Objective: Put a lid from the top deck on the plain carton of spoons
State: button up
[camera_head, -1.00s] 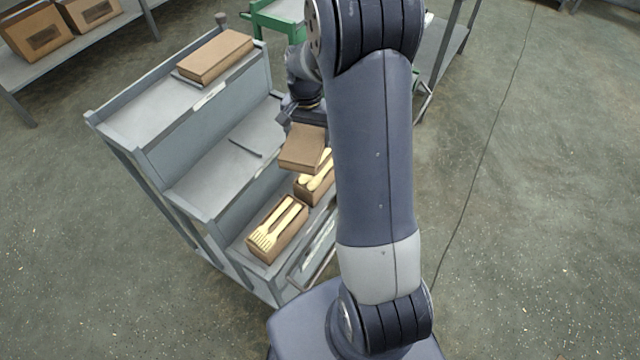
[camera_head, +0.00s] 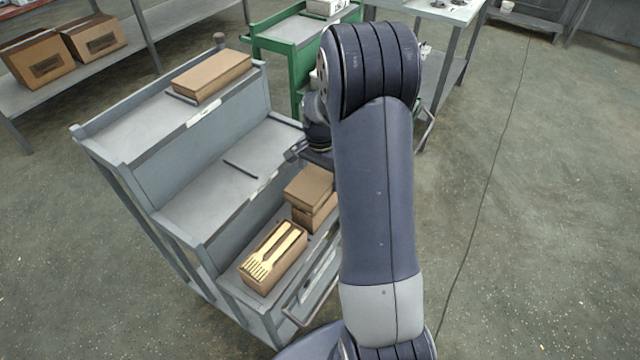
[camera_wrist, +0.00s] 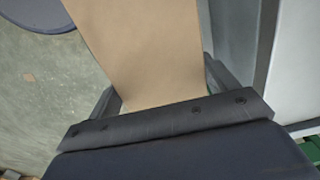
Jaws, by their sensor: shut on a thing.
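My gripper (camera_wrist: 163,98) is shut on a brown cardboard lid (camera_head: 309,186), which fills the middle of the wrist view (camera_wrist: 145,45). In the head view my arm partly hides the gripper. The lid is over the rear carton (camera_head: 318,217) on the lowest deck of the grey stepped cart and covers its top from this view. I cannot tell whether it is seated or just above. The rear carton's contents are hidden. More brown lid board (camera_head: 212,76) lies on the top deck (camera_head: 135,125).
An open carton of pale wooden forks (camera_head: 273,258) stands in front of the rear carton. The middle deck (camera_head: 205,190) holds only a thin dark bar (camera_head: 240,169). A green cart (camera_head: 280,45) stands behind. Brown boxes (camera_head: 92,38) sit on a shelf at the upper left.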

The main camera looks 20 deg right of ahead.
aim_at(320, 175)
jog(key=shift+f, duration=1.55)
jog(key=shift+f, duration=0.1)
jog(key=shift+f+b, duration=0.55)
jog(key=shift+b, duration=0.05)
jog(key=o, duration=0.9)
jog(key=shift+r, duration=0.1)
notch_tip(320, 175, up, 13)
jog(key=p, duration=0.2)
jog(key=shift+p, duration=0.35)
